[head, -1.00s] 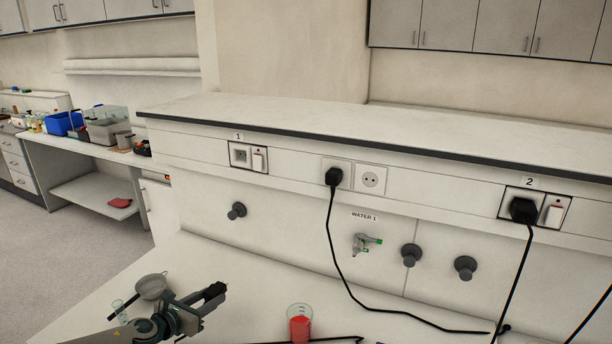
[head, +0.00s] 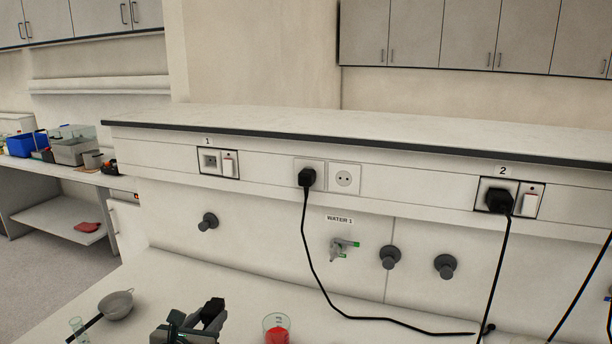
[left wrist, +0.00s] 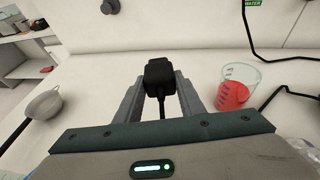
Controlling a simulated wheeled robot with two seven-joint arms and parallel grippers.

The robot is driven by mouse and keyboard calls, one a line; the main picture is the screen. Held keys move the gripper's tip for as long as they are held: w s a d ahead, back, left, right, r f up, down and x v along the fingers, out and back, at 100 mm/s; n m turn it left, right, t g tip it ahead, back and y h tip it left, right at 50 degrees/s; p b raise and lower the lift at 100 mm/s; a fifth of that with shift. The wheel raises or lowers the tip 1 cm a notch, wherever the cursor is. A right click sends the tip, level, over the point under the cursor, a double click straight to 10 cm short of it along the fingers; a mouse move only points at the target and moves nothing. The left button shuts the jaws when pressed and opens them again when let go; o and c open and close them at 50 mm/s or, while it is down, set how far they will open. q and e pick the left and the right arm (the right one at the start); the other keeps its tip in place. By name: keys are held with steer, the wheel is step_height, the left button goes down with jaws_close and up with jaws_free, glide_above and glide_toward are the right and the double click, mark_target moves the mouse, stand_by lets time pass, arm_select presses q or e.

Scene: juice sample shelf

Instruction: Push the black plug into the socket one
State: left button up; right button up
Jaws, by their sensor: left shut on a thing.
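Socket one (head: 210,161) is at the left of the panel under the shelf, below the label 1, and looks empty, with a switch (head: 229,164) at its right. My left gripper (head: 207,318) is low in the head view, below and apart from the socket. In the left wrist view it is shut on a black plug (left wrist: 158,72), whose cord runs back between the fingers. Two other black plugs show in the head view: one in the middle socket (head: 306,177) and one in socket two (head: 498,200). My right gripper is not in view.
A beaker of red liquid (head: 276,330) stands right of my left gripper, and a strainer (head: 116,304) lies to its left. Knobs (head: 207,222) and a water tap (head: 341,248) stick out of the wall. Black cords hang at the right.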

arm_select(q)
steer(key=s+d+n+y+b, duration=0.1)
steer(key=s+b, duration=0.4)
steer(key=s, duration=0.8)
steer(key=shift+d+r+y, duration=0.2)
steer(key=shift+d+y, duration=0.2)
steer(key=shift+d, duration=0.2)
steer(key=shift+d, duration=0.1)
steer(key=shift+w, duration=0.1)
